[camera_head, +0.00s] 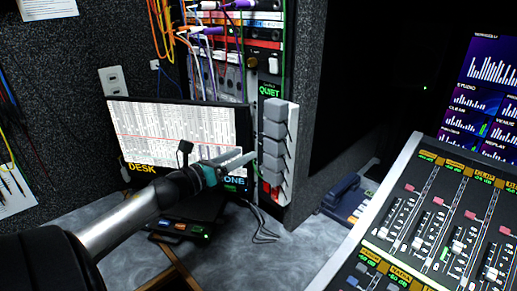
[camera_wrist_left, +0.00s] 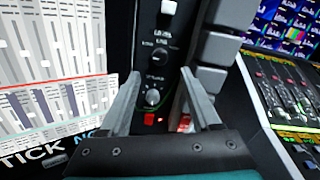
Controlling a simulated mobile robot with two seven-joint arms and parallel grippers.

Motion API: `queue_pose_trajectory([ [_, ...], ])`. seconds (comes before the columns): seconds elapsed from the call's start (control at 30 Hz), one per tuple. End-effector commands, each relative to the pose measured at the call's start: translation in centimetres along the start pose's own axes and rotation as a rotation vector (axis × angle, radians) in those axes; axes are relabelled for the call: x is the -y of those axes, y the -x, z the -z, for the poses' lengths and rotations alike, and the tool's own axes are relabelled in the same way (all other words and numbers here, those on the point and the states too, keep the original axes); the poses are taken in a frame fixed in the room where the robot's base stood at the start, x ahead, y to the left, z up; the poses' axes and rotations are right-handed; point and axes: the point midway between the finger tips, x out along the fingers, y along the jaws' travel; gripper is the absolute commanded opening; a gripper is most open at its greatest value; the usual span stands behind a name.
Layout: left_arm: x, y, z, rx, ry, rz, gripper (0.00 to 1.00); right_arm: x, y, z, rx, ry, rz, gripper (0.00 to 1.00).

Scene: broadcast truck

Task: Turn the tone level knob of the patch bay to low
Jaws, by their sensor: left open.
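In the left wrist view, a dark panel, seemingly part of the patch bay, carries an upper dark round knob (camera_wrist_left: 158,55) and a lower knob with a pale face (camera_wrist_left: 152,97). A label above the upper knob seems to include "LEVEL"; the lower label is too blurred to read, so I cannot tell which is the tone level knob. My left gripper (camera_wrist_left: 158,84) is open, its fingers on either side of the lower knob in the picture; contact is not visible. In the head view my left gripper (camera_head: 247,157) reaches towards the panel. Both knobs are hard to make out there. My right gripper is not in view.
A monitor (camera_head: 178,115) stands left of the panel. A column of grey blocks (camera_head: 274,130) stands close on the right. Cables hang over the rack (camera_head: 236,45) above. A fader console (camera_head: 425,225) is at right, with a blue handset (camera_head: 341,189) behind it.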

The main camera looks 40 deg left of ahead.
Motion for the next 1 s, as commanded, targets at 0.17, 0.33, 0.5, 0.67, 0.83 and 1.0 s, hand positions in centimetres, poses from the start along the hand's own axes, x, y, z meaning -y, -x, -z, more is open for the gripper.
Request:
queue_pose_trajectory([
  [0.17, 0.0, -2.4, -0.1, 0.002, -0.002, 0.0, 0.64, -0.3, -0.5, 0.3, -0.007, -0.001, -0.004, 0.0],
  [0.33, 0.0, -4.2, 0.0, 0.002, -0.001, 0.0, 0.64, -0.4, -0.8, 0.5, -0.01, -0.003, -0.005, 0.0],
  [0.5, 0.0, -5.7, 0.0, 0.002, 0.002, 0.0, 0.64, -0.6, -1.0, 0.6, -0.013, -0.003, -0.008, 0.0],
  [0.67, 0.0, -6.6, 0.0, 0.001, 0.001, 0.0, 0.64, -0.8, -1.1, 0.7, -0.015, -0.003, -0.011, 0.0],
  [0.83, 0.0, -7.0, 0.0, 0.0, 0.001, -0.001, 0.64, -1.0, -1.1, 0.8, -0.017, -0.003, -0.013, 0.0],
  [1.0, 0.0, -7.0, 0.0, 0.0, 0.001, -0.001, 0.64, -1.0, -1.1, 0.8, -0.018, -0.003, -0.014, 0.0],
])
